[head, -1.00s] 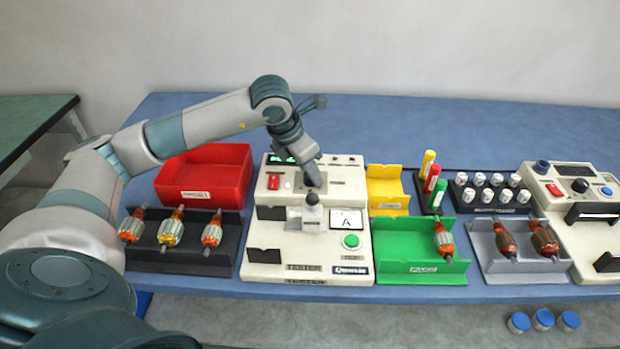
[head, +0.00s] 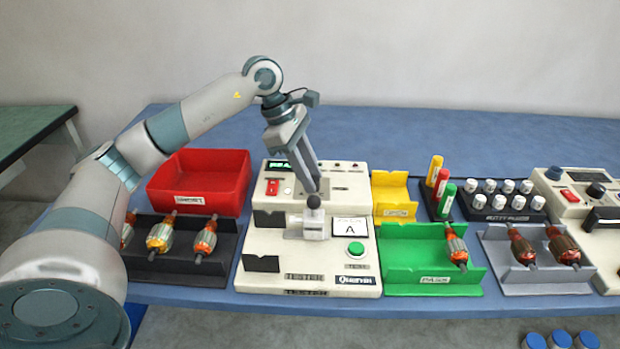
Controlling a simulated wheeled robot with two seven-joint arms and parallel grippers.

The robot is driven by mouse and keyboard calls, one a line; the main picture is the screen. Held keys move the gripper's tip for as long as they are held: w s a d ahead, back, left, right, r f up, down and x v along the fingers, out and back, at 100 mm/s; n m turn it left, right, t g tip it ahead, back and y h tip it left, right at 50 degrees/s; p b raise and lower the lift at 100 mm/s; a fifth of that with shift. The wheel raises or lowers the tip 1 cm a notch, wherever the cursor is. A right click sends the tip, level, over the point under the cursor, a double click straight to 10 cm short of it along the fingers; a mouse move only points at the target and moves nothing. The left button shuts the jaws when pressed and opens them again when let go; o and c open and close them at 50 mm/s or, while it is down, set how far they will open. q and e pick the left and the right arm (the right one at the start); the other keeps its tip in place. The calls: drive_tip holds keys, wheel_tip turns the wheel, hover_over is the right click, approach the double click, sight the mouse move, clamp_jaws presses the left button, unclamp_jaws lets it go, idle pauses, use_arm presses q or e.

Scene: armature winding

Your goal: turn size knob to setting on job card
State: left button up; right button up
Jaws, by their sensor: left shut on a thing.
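The cream tester (head: 260,240) stands mid-table, with a lit green display, a red switch and a green button on it. A white card marked A (head: 350,228), which looks like the job card, stands on its front right. My left gripper (head: 315,188) points down at the tester's upper panel, its jaws shut on what looks like the size knob. The knob is hidden by the fingers, so its setting cannot be read. A dark round-topped post (head: 313,201) on a grey block stands just in front of the fingertips. My right gripper is not in view.
A red bin (head: 200,178) and a black rack of armatures (head: 190,268) are left of the tester. A yellow tray (head: 393,190) and a green PASS tray (head: 415,262) adjoin it on the right. Markers, white-capped bottles and another machine stand further right. The table behind is clear.

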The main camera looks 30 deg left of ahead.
use_arm(q)
drive_tip(key=shift+w+m+g+b, duration=0.1)
drive_tip(key=shift+m+g+b, duration=0.45)
drive_tip(key=shift+m, duration=1.35)
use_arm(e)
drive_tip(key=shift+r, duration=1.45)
use_arm(q)
drive_tip(key=o, duration=1)
drive_tip(key=shift+o, duration=0.2)
drive_tip(key=shift+r, duration=0.1)
